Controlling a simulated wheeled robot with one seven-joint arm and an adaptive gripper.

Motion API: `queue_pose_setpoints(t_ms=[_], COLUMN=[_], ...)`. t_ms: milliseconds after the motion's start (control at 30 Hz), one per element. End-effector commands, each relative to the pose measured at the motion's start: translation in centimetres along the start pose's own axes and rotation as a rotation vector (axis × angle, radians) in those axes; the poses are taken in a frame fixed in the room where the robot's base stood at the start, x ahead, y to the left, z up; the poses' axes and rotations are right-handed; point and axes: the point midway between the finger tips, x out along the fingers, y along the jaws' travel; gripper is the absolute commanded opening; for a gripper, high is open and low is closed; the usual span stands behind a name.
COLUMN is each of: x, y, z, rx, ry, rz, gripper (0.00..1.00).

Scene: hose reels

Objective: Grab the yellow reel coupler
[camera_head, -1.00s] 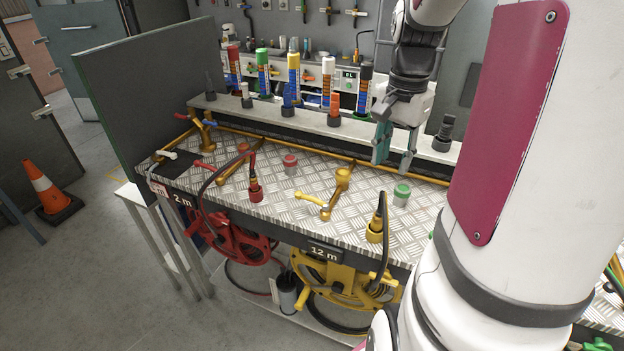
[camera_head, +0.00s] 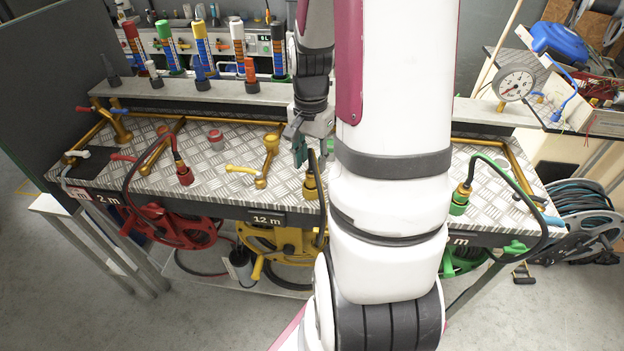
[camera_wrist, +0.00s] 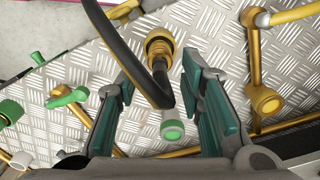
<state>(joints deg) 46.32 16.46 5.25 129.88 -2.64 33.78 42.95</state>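The yellow reel coupler (camera_head: 310,189) stands upright at the bench's front edge, above the yellow 12 m reel (camera_head: 268,243). In the wrist view the coupler (camera_wrist: 159,45) is at upper middle, with its black hose (camera_wrist: 128,60) curving across in front. My gripper (camera_head: 305,152) is just above the coupler in the head view and partly hidden by my arm. In the wrist view my gripper (camera_wrist: 158,85) is open, its teal fingers on either side of the hose. The coupler lies beyond the fingertips, and nothing is gripped.
A small grey cylinder with a green top (camera_wrist: 172,129) stands below the hose. A yellow-handled brass valve (camera_head: 264,165) is left of the coupler. The red coupler (camera_head: 184,174) and green coupler (camera_head: 460,200) stand farther along the bench. A shelf with colored nozzles (camera_head: 202,83) runs behind.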

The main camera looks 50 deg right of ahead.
Motion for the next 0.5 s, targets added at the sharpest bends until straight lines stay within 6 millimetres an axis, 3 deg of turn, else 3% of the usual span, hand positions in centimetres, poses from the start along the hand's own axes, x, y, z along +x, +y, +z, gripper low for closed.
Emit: queue_pose_setpoints(t_ms=[133, 367, 500], x=[1.35, 1.47, 1.46], y=[0.06, 0.03, 0.02], z=[0.00, -0.02, -0.02], rx=[0.001, 0.001, 0.001], ry=[-0.001, 0.000, 0.001], rz=[0.001, 0.000, 0.000], gripper=[0.35, 0.35, 0.08])
